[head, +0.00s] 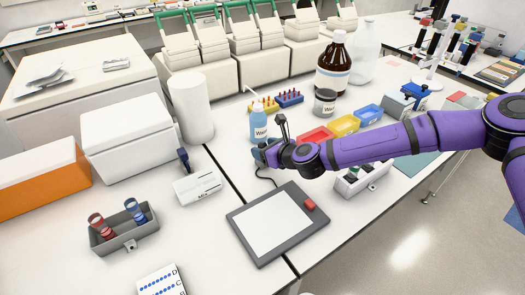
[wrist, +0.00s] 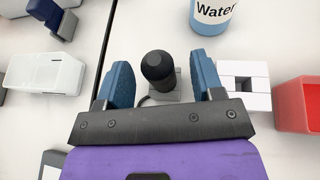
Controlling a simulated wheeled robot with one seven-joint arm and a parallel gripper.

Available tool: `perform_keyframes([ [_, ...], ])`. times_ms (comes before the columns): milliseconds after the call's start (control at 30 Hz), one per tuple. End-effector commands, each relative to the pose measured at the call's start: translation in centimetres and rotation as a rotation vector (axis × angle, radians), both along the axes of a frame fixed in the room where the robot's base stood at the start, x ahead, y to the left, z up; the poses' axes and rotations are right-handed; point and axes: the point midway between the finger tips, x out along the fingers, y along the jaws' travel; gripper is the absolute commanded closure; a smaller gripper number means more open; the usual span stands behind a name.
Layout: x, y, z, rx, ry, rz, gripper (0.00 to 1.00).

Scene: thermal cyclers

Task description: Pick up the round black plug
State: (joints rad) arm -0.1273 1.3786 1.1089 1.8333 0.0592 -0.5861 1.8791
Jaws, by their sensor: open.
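The round black plug (wrist: 156,68) shows in the wrist view as a dark, round-topped knob over a small grey base. My gripper (wrist: 160,64) is open, with one blue finger to the left of the plug and one to the right. A gap shows on both sides of the plug, so neither finger appears to touch it. In the head view my gripper (head: 264,155) is low over the bench beside the blue water bottle (head: 260,124). I cannot make out the plug in that view; my gripper and arm probably cover it.
A white block with a square hole (wrist: 259,84) stands just right of my gripper, and a red bin (wrist: 301,106) beyond it. The water bottle is close behind. A dark flat device (head: 272,224) lies in front. Yellow (head: 343,125) and blue (head: 369,115) bins stand right.

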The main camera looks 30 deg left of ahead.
Motion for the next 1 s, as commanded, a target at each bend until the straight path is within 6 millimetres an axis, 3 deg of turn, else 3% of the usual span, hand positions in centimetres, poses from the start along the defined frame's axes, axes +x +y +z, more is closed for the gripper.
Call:
perform_keyframes([
  [200,0.7,2.3,-1.1,0.0,0.0,-0.001,0.39],
  [500,0.8,2.6,-1.2,0.0,0.0,-0.001,0.39],
  [667,0.8,2.6,-1.2,0.0,0.0,-0.001,0.76],
  [700,0.8,2.6,-1.2,0.0,0.0,-0.001,0.79],
  [1000,0.8,2.6,-1.2,0.0,0.0,-0.001,0.79],
])
